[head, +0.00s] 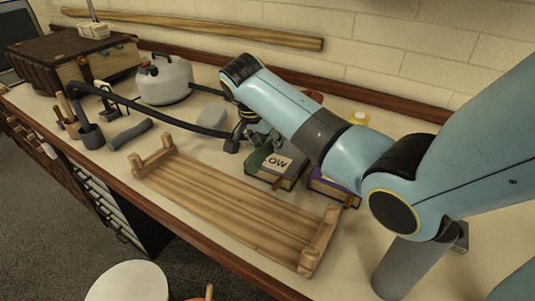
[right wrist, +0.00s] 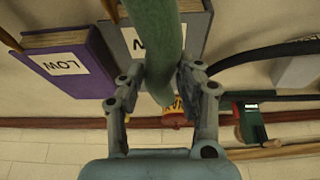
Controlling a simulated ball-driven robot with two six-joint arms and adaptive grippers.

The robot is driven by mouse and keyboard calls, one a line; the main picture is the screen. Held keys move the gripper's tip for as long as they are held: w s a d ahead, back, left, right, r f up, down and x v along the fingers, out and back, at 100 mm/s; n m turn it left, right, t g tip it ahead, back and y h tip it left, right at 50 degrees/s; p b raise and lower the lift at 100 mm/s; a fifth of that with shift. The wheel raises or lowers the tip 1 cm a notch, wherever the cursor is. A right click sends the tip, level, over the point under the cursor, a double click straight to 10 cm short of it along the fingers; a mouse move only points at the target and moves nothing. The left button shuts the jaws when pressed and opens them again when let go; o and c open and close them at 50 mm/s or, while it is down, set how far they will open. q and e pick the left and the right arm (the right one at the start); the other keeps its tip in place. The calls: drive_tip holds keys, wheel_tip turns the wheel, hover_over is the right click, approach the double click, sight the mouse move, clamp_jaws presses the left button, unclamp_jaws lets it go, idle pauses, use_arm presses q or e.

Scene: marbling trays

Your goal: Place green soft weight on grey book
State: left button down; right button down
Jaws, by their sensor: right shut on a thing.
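My right gripper (head: 252,142) is shut on a long green soft weight (right wrist: 158,40), its two fingers (right wrist: 157,80) on either side of it. In the head view a bit of the green weight (head: 258,157) shows under the gripper, at the left side of the grey book (head: 290,178). The grey book lies flat with a white label and also shows behind the weight in the right wrist view (right wrist: 198,22). The weight crosses in front of the book there; I cannot tell whether they touch. My left gripper is not in view.
A purple book (head: 325,186) lies right of the grey one. A wooden rack (head: 230,205) stands in front. A white kettle-like can (head: 165,80), a dark curved hose (head: 165,118) and a grey block (head: 211,114) are left and behind. Several dark tools stand at far left.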

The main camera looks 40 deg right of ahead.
drive_tip(key=shift+f, duration=1.9)
drive_tip(key=c, duration=0.9)
unclamp_jaws()
drive_tip(key=shift+f, duration=0.1)
drive_tip(key=v, duration=1.2)
drive_tip(key=shift+a+p, duration=0.1)
drive_tip(key=shift+p, duration=0.3)
